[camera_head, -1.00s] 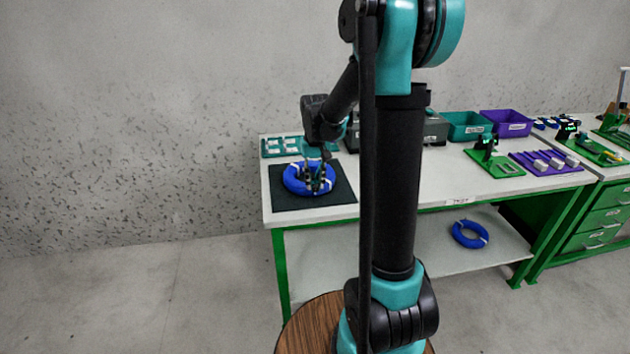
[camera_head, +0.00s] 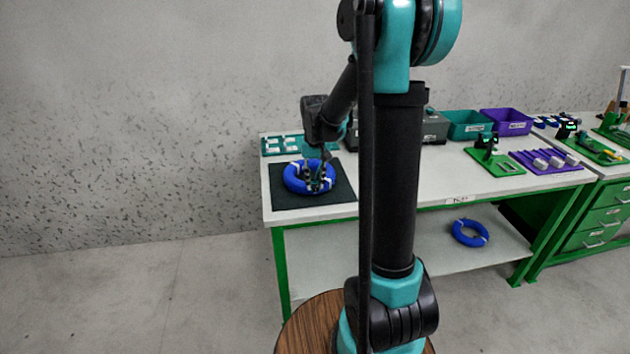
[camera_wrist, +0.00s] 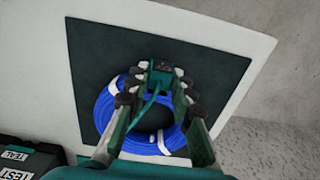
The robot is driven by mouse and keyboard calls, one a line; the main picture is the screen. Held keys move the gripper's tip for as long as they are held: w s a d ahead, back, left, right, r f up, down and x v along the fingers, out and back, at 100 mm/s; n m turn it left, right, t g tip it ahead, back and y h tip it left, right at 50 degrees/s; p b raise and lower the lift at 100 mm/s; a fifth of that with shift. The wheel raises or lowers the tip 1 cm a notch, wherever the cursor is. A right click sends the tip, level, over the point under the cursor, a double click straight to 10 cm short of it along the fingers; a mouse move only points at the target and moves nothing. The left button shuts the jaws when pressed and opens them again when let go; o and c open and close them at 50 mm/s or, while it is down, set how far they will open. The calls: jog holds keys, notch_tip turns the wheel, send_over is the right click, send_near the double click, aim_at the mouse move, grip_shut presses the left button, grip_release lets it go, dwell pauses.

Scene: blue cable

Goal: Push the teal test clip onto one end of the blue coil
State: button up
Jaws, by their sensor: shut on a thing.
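The blue coil (camera_head: 296,182) lies flat on a dark mat (camera_head: 335,192) at the left end of the bench, with white ties around it. In the wrist view the coil (camera_wrist: 106,107) shows behind and between my fingers. My gripper (camera_head: 318,178) is over the near right part of the coil. In the wrist view my gripper (camera_wrist: 161,84) is shut on a small teal and dark clip (camera_wrist: 160,70), from which a teal lead runs back toward the wrist. The clip is at the coil's edge. Whether it touches the coil or a cable end cannot be told.
A teal rack (camera_head: 282,145) with white pieces stands behind the mat. A teal bin (camera_head: 465,125) and a purple bin (camera_head: 507,122) stand at the back. Green and purple fixtures are farther right. Another blue coil (camera_head: 470,233) lies on the lower shelf. The bench's front left is clear.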

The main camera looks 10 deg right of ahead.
jog(key=shift+f, duration=0.7)
dwell(2.2)
jog(key=o, duration=1)
jog(key=shift+r, duration=0.1)
jog(key=shift+r, duration=3.4)
jog(key=s+d+f+t, duration=0.2)
jog(key=s+f, duration=0.2)
jog(key=s, duration=0.7)
jog(key=s+d+f+t, duration=0.2)
jog(key=s+f, duration=0.3)
jog(key=s, duration=0.6)
